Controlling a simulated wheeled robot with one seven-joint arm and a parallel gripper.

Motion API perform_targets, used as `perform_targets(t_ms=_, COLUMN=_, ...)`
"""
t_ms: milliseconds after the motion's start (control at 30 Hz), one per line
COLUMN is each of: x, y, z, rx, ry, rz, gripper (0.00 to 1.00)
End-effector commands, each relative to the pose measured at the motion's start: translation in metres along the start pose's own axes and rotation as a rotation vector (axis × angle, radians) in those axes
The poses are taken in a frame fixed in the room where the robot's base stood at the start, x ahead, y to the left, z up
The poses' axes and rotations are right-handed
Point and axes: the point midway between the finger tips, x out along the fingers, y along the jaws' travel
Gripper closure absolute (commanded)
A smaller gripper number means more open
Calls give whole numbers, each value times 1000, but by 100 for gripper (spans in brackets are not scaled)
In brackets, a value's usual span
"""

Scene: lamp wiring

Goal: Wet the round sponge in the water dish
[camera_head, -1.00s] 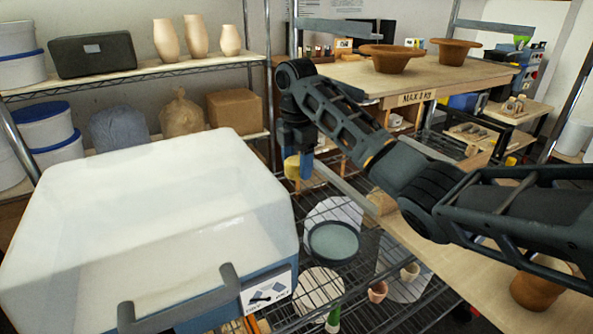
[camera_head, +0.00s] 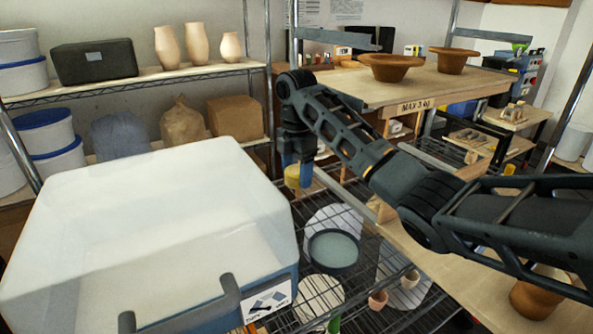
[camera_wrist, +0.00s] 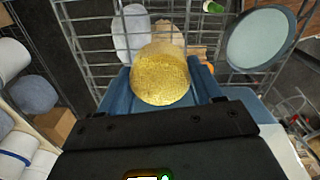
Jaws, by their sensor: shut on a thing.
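The round yellow sponge (camera_wrist: 161,75) is held between the blue fingers of my gripper (camera_wrist: 163,88) in the wrist view. In the head view the sponge (camera_head: 292,177) shows as a small yellow patch beside a blue fingertip of my gripper (camera_head: 299,172), partly hidden. The water dish (camera_head: 334,250) is a round, dark-rimmed dish with a pale grey-green inside. It sits on the wire shelf, lower and to the right of my gripper in the head view. The dish (camera_wrist: 259,38) is at the upper right in the wrist view, apart from the sponge.
A large white-topped box (camera_head: 160,225) with a handle stands left of my gripper. Small clay cups (camera_head: 378,299) stand on the wire shelf near the dish. A wooden table (camera_head: 420,85) with terracotta bowls (camera_head: 390,66) is behind. Metal shelf rails run close to my gripper.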

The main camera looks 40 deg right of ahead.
Motion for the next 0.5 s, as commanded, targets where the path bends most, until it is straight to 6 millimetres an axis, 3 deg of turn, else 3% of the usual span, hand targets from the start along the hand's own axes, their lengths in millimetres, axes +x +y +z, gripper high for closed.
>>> perform_targets(t_ms=500, x=-4, y=-42, z=-6, rx=2, ry=1, rz=-2, gripper=59)
